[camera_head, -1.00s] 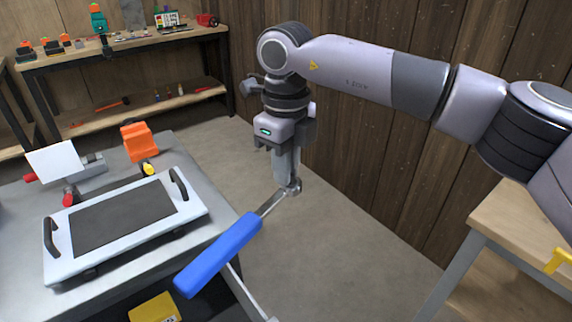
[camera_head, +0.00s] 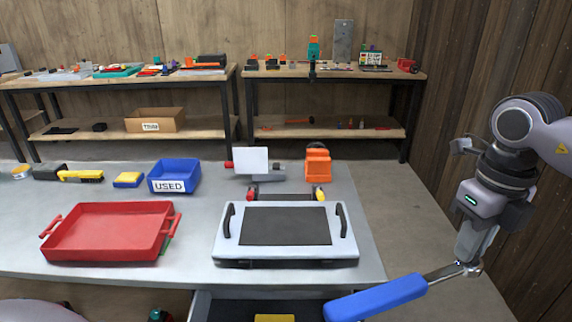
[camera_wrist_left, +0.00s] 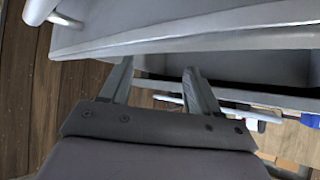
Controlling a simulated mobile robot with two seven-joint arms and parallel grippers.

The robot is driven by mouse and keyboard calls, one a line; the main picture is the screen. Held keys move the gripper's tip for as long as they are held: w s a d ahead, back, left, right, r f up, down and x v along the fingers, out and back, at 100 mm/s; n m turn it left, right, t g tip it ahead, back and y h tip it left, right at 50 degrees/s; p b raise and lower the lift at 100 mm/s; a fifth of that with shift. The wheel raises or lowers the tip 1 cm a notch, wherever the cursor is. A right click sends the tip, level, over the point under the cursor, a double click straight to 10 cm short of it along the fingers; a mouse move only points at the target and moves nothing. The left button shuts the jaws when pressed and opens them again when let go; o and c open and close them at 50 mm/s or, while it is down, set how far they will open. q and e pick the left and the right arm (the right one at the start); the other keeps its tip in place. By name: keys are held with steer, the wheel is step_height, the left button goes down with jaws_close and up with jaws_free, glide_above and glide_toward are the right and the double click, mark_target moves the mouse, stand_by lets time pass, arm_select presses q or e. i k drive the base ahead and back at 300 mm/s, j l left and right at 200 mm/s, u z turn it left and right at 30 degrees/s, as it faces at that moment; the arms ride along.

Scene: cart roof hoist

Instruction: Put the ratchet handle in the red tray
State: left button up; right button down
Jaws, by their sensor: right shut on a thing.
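The ratchet handle (camera_head: 378,299) has a blue grip and a metal shaft and head. My right gripper (camera_head: 468,268) is shut on its metal head end at the right of the head view. The handle points left, in front of the table's right corner. The red tray (camera_head: 108,257) sits on the left part of the grey table and looks empty. My left gripper (camera_wrist_left: 157,85) shows in the left wrist view with its two fingers apart and nothing between them, close under a grey edge. In the head view its fingers are not visible.
A white panel with a dark mat and black handles (camera_head: 230,250) stands on the table between the tray and my right gripper. Behind are a blue USED bin (camera_head: 174,186) and an orange clamp-like object (camera_head: 318,166). A drawer (camera_head: 205,305) is open below the table.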

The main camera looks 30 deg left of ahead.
mark_target(120, 241)
steer(key=k, duration=0.4)
steer(key=k+j+u, duration=0.1)
steer(key=j, duration=0.25)
steer(key=j+u, duration=0.2)
steer(key=j, duration=0.45)
steer(key=j+u, duration=0.2)
steer(key=j, duration=0.45)
steer(key=j+u, duration=0.2)
steer(key=j, duration=0.4)
steer(key=i+j+u, duration=0.15)
steer(key=j, duration=0.45)
